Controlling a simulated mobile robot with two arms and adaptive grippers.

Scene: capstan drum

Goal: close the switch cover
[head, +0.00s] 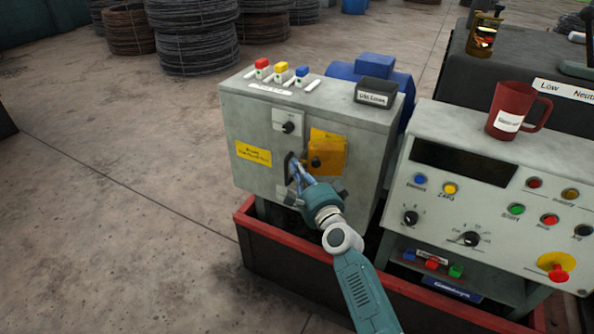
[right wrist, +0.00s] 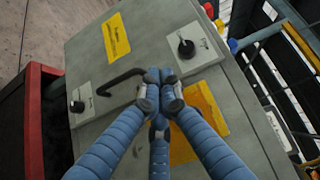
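The grey control box (head: 245,125) carries a yellow switch cover (head: 333,158) on its front, with a dark knob (head: 316,161) at its left part. In the right wrist view the yellow cover (right wrist: 205,108) is partly hidden behind my fingers. I cannot tell how far it stands open. My right gripper (head: 294,166) is at the box front, just left of the cover. In the right wrist view its blue fingers (right wrist: 161,88) have their tips together, with nothing visible between them. A black bent handle (right wrist: 122,80) lies just left of the fingertips. My left gripper is out of view.
Rotary switches sit above (head: 288,127) and below the gripper on the box front. Red, yellow and blue buttons (head: 281,70) and a black bin (head: 375,92) are on top. A control console (head: 480,180) with a red mug (head: 508,110) stands close at right.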

